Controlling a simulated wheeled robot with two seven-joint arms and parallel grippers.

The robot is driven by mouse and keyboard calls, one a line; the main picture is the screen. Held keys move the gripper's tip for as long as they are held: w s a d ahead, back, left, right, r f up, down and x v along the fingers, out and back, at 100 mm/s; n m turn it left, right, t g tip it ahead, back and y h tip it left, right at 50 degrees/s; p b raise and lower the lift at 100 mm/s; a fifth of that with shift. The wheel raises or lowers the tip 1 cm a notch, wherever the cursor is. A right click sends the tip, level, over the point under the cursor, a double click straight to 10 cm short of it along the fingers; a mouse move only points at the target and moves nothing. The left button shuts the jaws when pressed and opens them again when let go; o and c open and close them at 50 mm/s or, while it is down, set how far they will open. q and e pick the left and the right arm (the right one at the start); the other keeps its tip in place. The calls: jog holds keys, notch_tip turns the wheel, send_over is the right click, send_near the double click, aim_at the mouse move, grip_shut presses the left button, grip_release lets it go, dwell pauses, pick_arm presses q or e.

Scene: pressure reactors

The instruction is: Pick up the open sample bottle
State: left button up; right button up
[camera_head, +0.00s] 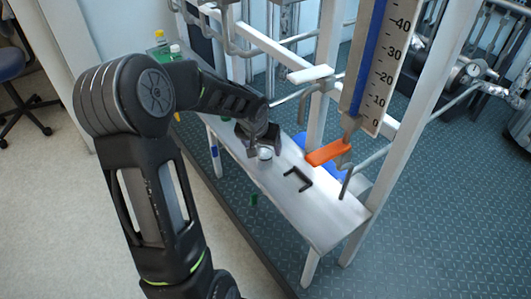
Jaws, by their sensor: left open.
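My left gripper (264,147) is open, low over the white bench (318,212), with its fingers pointing down. A small pale, round-topped object (265,154), likely the open sample bottle, stands on the bench right at the fingertips. The gripper partly hides it, and I cannot tell whether the fingers touch it. My right gripper is not in view.
An orange valve handle (328,153) and a scaled column with a blue stripe (371,60) stand right of the gripper. A black bracket (299,179) lies on the bench. White frame posts and pipes limit room behind.

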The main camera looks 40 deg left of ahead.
aim_at(264, 154)
pick_arm(q)
jog(key=shift+x, duration=1.3)
jog(key=shift+f, duration=0.1)
jog(key=x, duration=0.5)
jog(key=shift+a+b, duration=0.3)
jog(key=shift+c, duration=0.4)
jog(key=c, duration=1.5)
jog(key=shift+o, duration=0.2)
notch_tip(264, 154, up, 10)
jog(key=shift+r+p, duration=0.1)
jog(key=shift+p, duration=0.6)
